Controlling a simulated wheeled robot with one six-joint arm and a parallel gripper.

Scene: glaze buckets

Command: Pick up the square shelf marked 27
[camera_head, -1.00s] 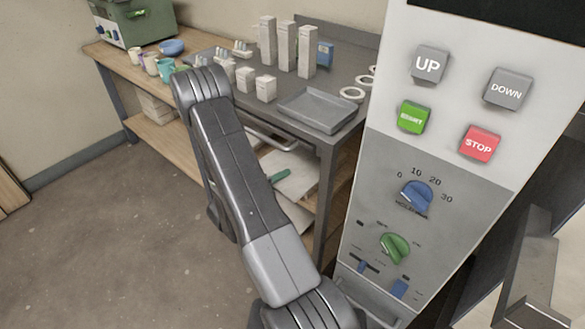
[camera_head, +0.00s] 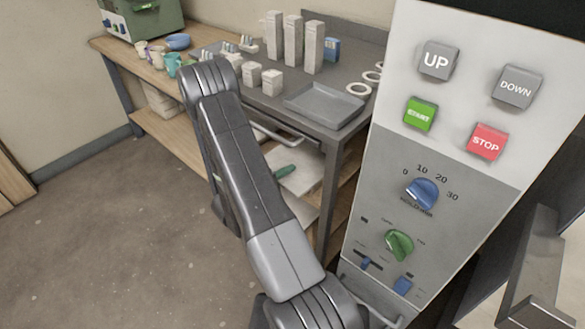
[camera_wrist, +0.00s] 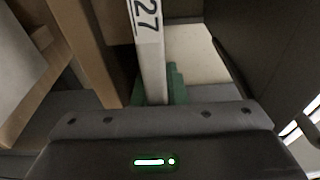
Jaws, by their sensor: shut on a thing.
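The square shelf marked 27 (camera_wrist: 151,65) shows edge-on in the wrist view as a narrow pale slab with a white label reading 27. My gripper (camera_wrist: 155,88) is closed on its near edge, with green finger pads on both sides of the slab. The far part of the shelf runs out of the top of the picture. In the head view my arm hides the gripper, and I cannot make out the marked shelf there.
A metal worktable (camera_head: 325,108) holds a grey tray, white posts, cups and rings. Pale slabs (camera_head: 305,180) lie below it. A control panel (camera_head: 440,160) with buttons and knobs fills the right. In the wrist view, a wooden post (camera_wrist: 88,50) stands close left of the slab.

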